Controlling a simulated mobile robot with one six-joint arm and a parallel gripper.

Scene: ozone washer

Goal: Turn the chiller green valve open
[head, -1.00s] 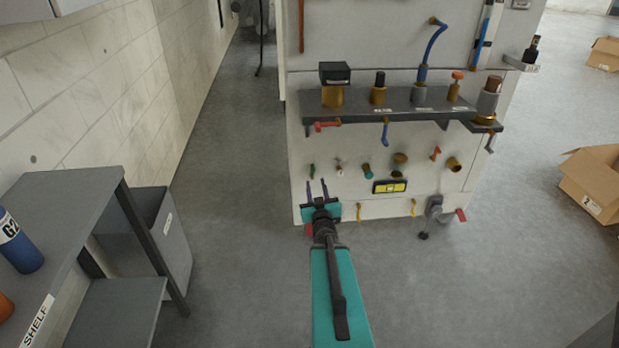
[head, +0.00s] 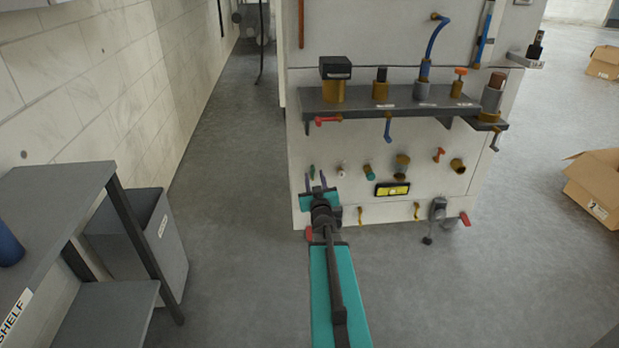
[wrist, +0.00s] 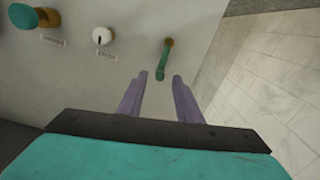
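The green valve handle (wrist: 163,62) hangs from a brass fitting on the white panel in the wrist view. It hangs nearly straight down, tilted slightly left. In the head view the small green handle (head: 312,172) is at the panel's lower left, just above my gripper (head: 315,181). In the wrist view my gripper (wrist: 160,90) is open, its two purple fingers apart. The handle shows in the gap between the fingertips, and nothing is held. I cannot tell how far the fingertips are from the panel.
A white knob (wrist: 103,36) and a teal-capped brass fitting (wrist: 32,18) sit left of the handle in the wrist view. A dark ledge (head: 400,103) with several fittings juts out above. A grey bin (head: 150,240) and shelf (head: 60,205) stand at left.

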